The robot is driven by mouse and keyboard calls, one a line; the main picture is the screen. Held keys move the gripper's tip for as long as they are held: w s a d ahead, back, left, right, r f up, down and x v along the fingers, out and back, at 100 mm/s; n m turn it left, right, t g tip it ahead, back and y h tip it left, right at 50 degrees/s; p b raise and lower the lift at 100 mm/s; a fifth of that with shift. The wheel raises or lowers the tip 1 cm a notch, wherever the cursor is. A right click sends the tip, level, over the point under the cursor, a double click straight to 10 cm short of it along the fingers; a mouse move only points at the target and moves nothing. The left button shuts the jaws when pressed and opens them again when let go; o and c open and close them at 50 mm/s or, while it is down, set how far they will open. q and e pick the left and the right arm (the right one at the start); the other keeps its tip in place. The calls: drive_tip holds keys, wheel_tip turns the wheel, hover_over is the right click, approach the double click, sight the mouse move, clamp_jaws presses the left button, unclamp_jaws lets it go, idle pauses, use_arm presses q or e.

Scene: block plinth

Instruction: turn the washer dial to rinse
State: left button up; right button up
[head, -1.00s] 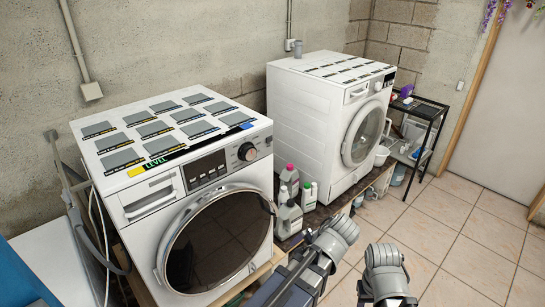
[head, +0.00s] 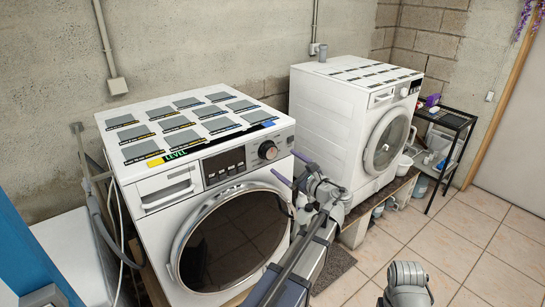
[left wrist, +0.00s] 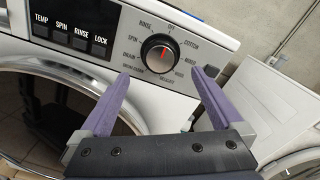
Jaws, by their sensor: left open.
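The front washer (head: 185,190) is white with a round dark door. Its dial (head: 267,150) is a dark knob with a silver ring at the right of the panel. In the left wrist view the dial (left wrist: 160,54) shows whole, its red mark pointing up, close to OFF. The dial's RINSE label (left wrist: 146,27) is just left of the top; SPIN and DRAIN are further left. My left gripper (head: 293,170) is open in front of the panel, to the right of the dial. Its purple fingers (left wrist: 160,95) are empty and apart from the dial. My right gripper is out of view.
A panel button (left wrist: 81,36) also reads RINSE, beside TEMP, SPIN and LOCK. A second washer (head: 355,125) stands behind to the right. A black rack (head: 445,140) is beyond it. Tiled floor (head: 470,240) is clear at right.

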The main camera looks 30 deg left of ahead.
sight(272, 153)
use_arm(q)
drive_tip(key=shift+x, duration=3.95)
drive_tip(key=c, duration=1.3)
